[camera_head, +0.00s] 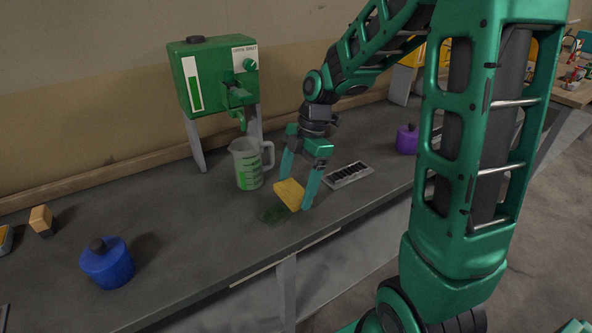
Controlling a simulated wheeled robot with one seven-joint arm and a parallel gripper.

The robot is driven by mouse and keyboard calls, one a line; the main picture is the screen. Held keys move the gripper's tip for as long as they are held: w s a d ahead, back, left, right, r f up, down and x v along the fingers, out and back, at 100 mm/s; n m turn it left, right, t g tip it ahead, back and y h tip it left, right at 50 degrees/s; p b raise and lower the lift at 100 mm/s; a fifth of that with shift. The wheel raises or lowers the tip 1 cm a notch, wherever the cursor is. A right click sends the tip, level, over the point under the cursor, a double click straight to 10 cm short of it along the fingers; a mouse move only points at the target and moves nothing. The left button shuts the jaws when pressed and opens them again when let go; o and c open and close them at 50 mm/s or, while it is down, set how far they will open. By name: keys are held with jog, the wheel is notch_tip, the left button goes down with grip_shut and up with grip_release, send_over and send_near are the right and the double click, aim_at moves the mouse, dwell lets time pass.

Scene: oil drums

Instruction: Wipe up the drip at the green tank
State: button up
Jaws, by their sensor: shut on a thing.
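The green tank (214,76) stands on grey legs at the back of the bench, with a tap on its front. A clear measuring jug (247,165) with green markings stands below the tap. A dark green drip (273,215) lies on the bench in front of the jug. My gripper (298,191) points down and is shut on a yellow sponge (289,194). The sponge is tilted, at the right edge of the drip and partly over it in this view. I cannot tell whether it touches the bench.
A drain grate (348,175) lies right of my gripper. A purple can (407,139) stands farther right. A blue can (107,263) and a wooden-coloured block (41,220) are at the left. The bench (190,255) is clear left of the drip.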

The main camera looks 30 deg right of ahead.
aim_at(296, 189)
jog(key=shift+r, duration=2.35)
